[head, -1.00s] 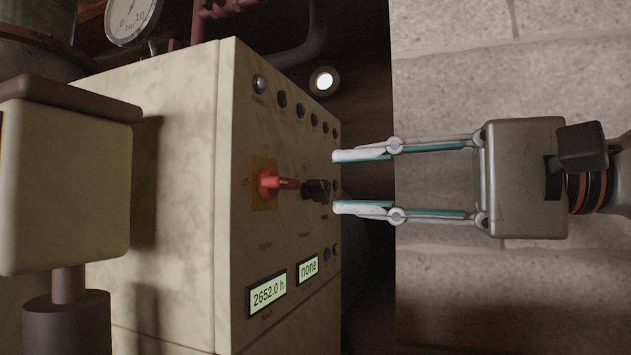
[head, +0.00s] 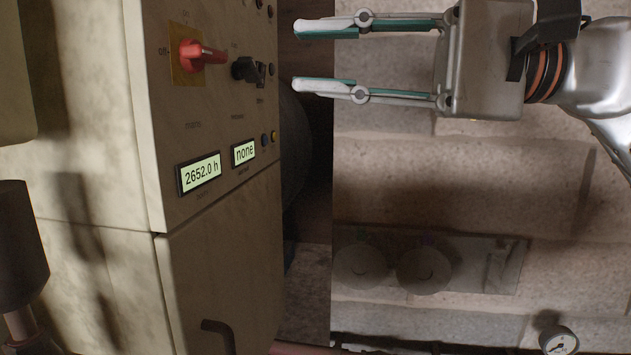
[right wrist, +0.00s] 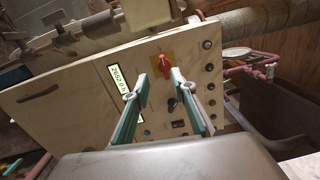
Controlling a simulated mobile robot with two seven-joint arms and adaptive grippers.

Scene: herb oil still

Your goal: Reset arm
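My right gripper (head: 313,57) is open and empty, with its two fingers apart, beside the front of a cream control cabinet (head: 98,190). In the right wrist view its fingers (right wrist: 153,86) also stand apart, with the cabinet panel behind them. The panel has a red rotary switch (head: 197,55) on a yellow plate, with its handle pointing right, and a black knob (head: 247,69). No contact between fingers and panel shows.
A dark handle (head: 218,334) sits on the cabinet's lower door. A dark gap lies between the cabinet and the pale stone wall (head: 450,185). A plate with two round discs (head: 425,269) and a small gauge (head: 558,340) are at lower right.

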